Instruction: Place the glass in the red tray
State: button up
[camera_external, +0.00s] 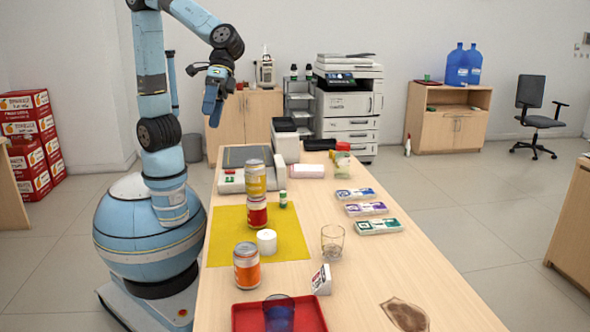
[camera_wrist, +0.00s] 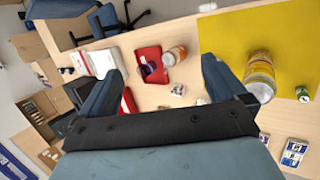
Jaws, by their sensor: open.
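The clear glass (camera_external: 333,242) stands upright and empty on the wooden counter, right of the yellow mat. I cannot make it out clearly in the wrist view. The red tray (camera_external: 312,316) lies at the counter's near end and holds a dark blue cup (camera_external: 279,314). The tray (camera_wrist: 146,54) also shows between my fingers in the wrist view, well below them. My gripper (camera_external: 213,105) is open and empty, raised high above the far left side of the counter, away from both glass and tray.
A small white sign (camera_external: 321,280) stands between glass and tray. Several boxed packs (camera_external: 366,209) lie behind the glass. A brown patch (camera_external: 405,314) lies front right.

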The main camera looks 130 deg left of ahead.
jog(key=s+a+m+t+y, duration=0.1)
jog(key=s+a+m+y, duration=0.2)
jog(key=s, duration=0.8)
jog(key=s+a+r+m+t+y, duration=0.1)
jog(key=s+a+m+t+y, duration=0.1)
jog(key=s+a, duration=0.6)
jog(key=s+m+y, duration=0.1)
jog(key=s+m, duration=0.1)
jog(key=s, duration=0.2)
jog(key=shift+s+a+r+m, duration=0.2)
jog(key=shift+s+r+m, duration=0.1)
jog(key=shift+m, duration=0.1)
